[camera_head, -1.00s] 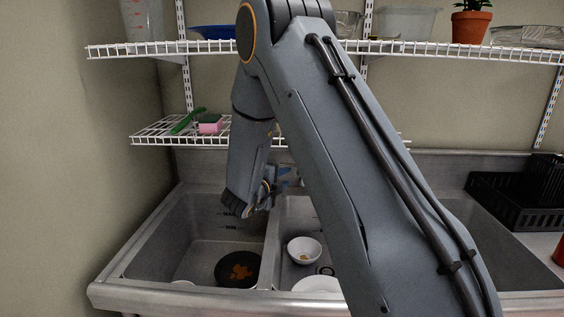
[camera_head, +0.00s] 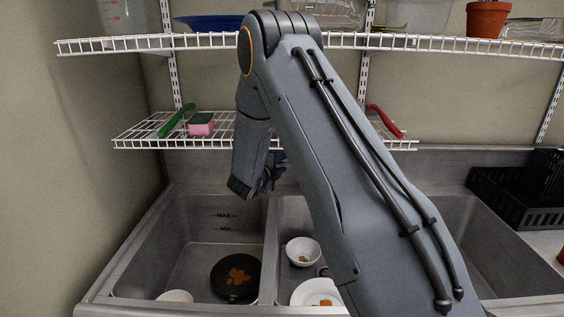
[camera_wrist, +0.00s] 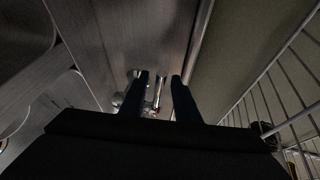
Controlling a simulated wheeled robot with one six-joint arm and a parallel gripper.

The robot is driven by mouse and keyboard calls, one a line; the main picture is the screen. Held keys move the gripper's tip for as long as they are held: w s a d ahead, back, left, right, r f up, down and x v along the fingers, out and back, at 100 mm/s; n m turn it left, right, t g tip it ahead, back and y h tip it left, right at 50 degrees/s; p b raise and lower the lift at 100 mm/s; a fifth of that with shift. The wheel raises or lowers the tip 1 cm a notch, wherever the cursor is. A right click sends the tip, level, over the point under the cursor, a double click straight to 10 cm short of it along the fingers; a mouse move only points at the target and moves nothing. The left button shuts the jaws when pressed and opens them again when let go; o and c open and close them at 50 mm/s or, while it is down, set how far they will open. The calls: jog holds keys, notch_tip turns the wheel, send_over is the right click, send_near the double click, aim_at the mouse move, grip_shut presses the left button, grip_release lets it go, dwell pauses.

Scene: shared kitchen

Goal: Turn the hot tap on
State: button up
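The tap is hidden behind my arm in the head view. In the wrist view, small shiny metal tap parts (camera_wrist: 121,98) show beside and between my fingers, dark and partly covered. A small reddish spot lies there, but I cannot tell which handle is the hot one. My gripper (camera_wrist: 160,77) has its two dark fingers apart with a gap between them, and nothing is clearly held. In the head view my gripper (camera_head: 271,176) is above the divider between the sink basins, close to the back wall. I cannot tell whether it touches the tap.
A wire shelf (camera_head: 130,142) with a green brush (camera_head: 177,121), a pink sponge (camera_head: 201,127) and a red-handled tool (camera_head: 385,121) is close to my wrist. The sink holds a black pan (camera_head: 236,278), a white bowl (camera_head: 304,251) and a plate (camera_head: 312,293). A black rack (camera_head: 515,200) stands right.

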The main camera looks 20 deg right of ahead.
jog(key=shift+w+d+f, duration=0.1)
jog(key=shift+w+d, duration=0.2)
jog(key=shift+w, duration=0.05)
jog(key=shift+c, duration=0.2)
grip_shut()
jog(key=shift+a, duration=0.1)
